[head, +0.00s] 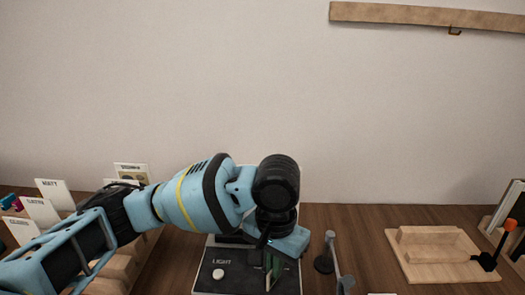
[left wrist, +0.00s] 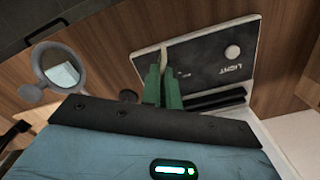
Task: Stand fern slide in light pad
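The light pad (head: 205,284) is a dark panel with a pale edge, a LIGHT label and a white knob, on the table below my left arm. In the left wrist view the light pad (left wrist: 205,58) shows dark slotted bars along one side. My left gripper (head: 275,275) points down over the pad. Its green fingers (left wrist: 162,88) are close together on a thin cream piece (left wrist: 163,58), seen edge-on, which appears to be the fern slide; its face is hidden. I cannot tell whether it touches the pad. My right gripper is out of view.
Labelled cards (head: 52,194) stand in a wooden rack at the left. A magnifier (left wrist: 62,66) on a stand is close beside the pad. A wooden block stand (head: 435,255) and a black piece with an orange tip (head: 490,257) are at the right.

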